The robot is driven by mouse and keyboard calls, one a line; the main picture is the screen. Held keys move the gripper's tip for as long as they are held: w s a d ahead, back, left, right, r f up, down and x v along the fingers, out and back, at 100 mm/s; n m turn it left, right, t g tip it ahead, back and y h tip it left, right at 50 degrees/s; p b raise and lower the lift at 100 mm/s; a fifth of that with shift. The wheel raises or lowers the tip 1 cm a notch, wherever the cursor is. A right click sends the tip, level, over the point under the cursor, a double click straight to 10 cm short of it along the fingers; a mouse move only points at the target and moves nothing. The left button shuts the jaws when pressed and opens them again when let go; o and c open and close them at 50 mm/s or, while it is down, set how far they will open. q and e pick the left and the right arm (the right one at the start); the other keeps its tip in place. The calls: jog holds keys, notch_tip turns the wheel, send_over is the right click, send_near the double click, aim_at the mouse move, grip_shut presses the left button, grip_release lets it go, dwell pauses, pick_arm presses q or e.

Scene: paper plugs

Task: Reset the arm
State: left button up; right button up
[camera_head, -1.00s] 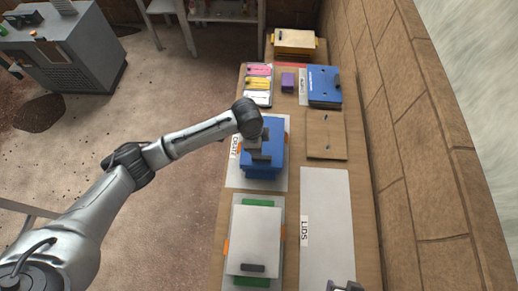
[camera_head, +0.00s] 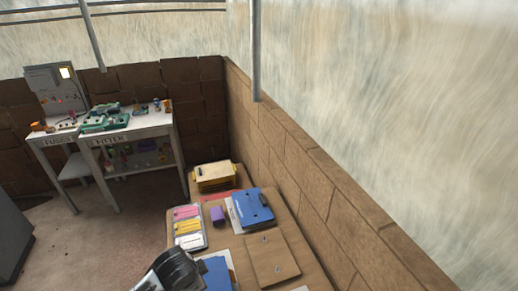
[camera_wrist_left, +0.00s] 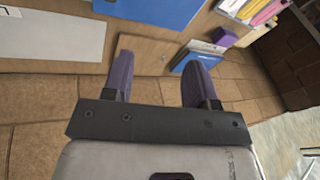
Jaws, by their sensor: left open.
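The fingers stand over the bench area near the wall, apart from the blue crate (camera_wrist_left: 165,8) at the top of that view. My right gripper is not in view.
The brick wall (camera_head: 300,175) runs along the right. White tables (camera_head: 120,130) stand back left.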

pick_arm(q)
notch_tip(320, 180, up, 10)
jog(key=w+d+n+t, duration=0.1)
jog(key=t, duration=0.3)
jog(key=s+r+n+t, duration=0.3)
jog(key=s, duration=0.2)
jog(key=s+a+f+n+g+p, duration=0.1)
jog(key=s+a+f+n+g, duration=0.25)
jog(key=s+f, duration=0.85)
jog(key=s+a+f+n+g, duration=0.2)
jog(key=s+f+g, duration=0.2)
jog(key=s+f, duration=0.9)
jog(key=w+p+v, duration=0.1)
jog(key=p+v, duration=0.8)
jog(key=v, duration=0.2)
jog(key=w+r+p+v, duration=0.1)
jog(key=w+p+v, duration=0.1)
jog(key=p+v, duration=0.7)
notch_tip(320, 180, up, 3)
jog(key=shift+d+f, duration=0.15)
jog(key=shift+d, duration=0.45)
